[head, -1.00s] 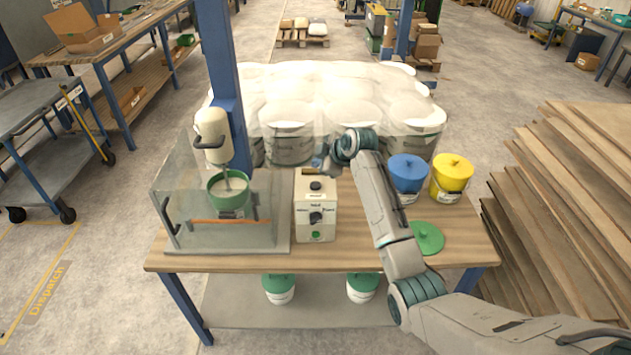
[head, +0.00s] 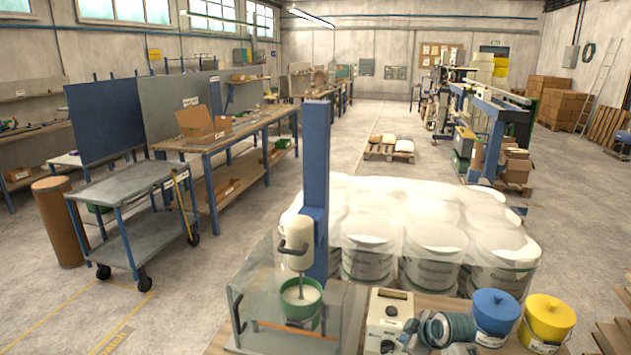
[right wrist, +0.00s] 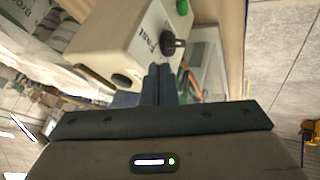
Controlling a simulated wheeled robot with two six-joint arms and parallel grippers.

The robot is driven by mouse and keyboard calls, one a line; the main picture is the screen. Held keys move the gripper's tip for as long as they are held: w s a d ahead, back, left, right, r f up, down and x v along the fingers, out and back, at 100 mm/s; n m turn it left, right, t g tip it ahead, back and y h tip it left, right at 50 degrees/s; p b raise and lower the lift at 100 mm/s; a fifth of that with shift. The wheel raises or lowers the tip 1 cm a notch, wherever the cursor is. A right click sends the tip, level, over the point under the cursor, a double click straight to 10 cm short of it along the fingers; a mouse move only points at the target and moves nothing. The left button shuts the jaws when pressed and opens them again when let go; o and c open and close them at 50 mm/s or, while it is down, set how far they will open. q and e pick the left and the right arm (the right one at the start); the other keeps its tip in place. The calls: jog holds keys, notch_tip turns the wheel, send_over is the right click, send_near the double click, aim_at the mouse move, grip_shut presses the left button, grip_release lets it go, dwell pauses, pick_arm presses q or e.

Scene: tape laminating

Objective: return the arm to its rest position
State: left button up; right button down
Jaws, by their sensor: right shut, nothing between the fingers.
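My right gripper (head: 408,334) is low in the head view, beside the right side of the white control box (head: 389,316). In the right wrist view its two dark fingers (right wrist: 160,84) are together and empty, pointing at the box (right wrist: 125,40). That view shows the box's black knob (right wrist: 172,43), the word "Fast" and a green button (right wrist: 183,7). Whether the fingers touch the box I cannot tell. Part of my right arm is cut off by the bottom edge of the head view. My left gripper is not in view.
A mixer with a green pot (head: 300,298) stands behind clear panels left of the box. A blue bucket (head: 494,318) and a yellow bucket (head: 545,322) stand to the right. Wrapped white pails (head: 430,235) are behind the bench. A cart (head: 125,205) stands at left.

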jog(key=s+f+m+g+h, duration=0.1)
jog(key=s+f+m, duration=0.35)
jog(key=s, duration=1.05)
jog(key=s+d+r+m+g+h, duration=0.1)
jog(key=s+m+h, duration=0.15)
jog(key=s, duration=1.15)
jog(key=s+d+m+g+h, duration=0.15)
jog(key=s+m, duration=0.25)
jog(key=s, duration=1)
notch_tip(320, 180, down, 31)
jog(key=w+d+g+y+b, duration=0.1)
jog(key=d+b, duration=0.1)
jog(key=d, duration=0.1)
jog(key=s+d+f+g+b, duration=0.1)
jog(key=s+f+b, duration=0.1)
jog(key=s+f, duration=1.7)
notch_tip(320, 180, down, 4)
jog(key=shift+b, duration=0.3)
jog(key=shift+d+g, duration=0.1)
jog(key=shift+g, duration=0.15)
